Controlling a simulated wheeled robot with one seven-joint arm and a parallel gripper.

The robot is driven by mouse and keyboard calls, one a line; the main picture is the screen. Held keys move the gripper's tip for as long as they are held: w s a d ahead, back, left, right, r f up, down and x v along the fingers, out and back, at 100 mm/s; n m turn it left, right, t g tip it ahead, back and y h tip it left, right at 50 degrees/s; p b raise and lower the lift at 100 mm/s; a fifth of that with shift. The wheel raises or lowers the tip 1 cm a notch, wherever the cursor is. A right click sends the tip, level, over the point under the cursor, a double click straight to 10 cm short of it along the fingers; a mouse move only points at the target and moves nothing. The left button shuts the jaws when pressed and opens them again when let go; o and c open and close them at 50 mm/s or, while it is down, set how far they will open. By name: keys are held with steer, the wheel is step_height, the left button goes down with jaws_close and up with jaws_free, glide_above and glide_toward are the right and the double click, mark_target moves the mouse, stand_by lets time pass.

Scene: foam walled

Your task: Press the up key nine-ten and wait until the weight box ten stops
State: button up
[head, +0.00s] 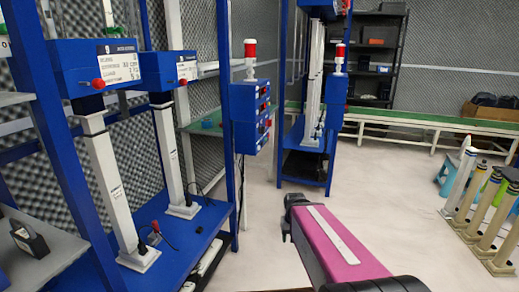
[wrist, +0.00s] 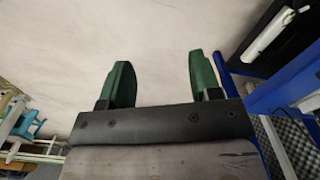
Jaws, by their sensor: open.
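A blue control box (head: 251,117) with several red and dark buttons hangs on the blue rack post, with a red and white beacon (head: 250,55) above it. Key labels are too small to read. Two blue weight boxes, one larger (head: 97,66) and one behind it (head: 168,69), sit high at the left above white columns; I cannot tell which is ten. In the head view my arm reaches over the floor, and the gripper's fingers are not clear there. In the wrist view my gripper (wrist: 157,82) is open and empty, its green fingers apart over pale floor.
A blue rack (head: 230,170) with posts and a low base stands at the left. A second blue rack (head: 308,150) with a control box stands farther back. Several tubes on stands (head: 480,205) are at the right. The pale floor between is free.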

jaws_close()
stand_by(1.8)
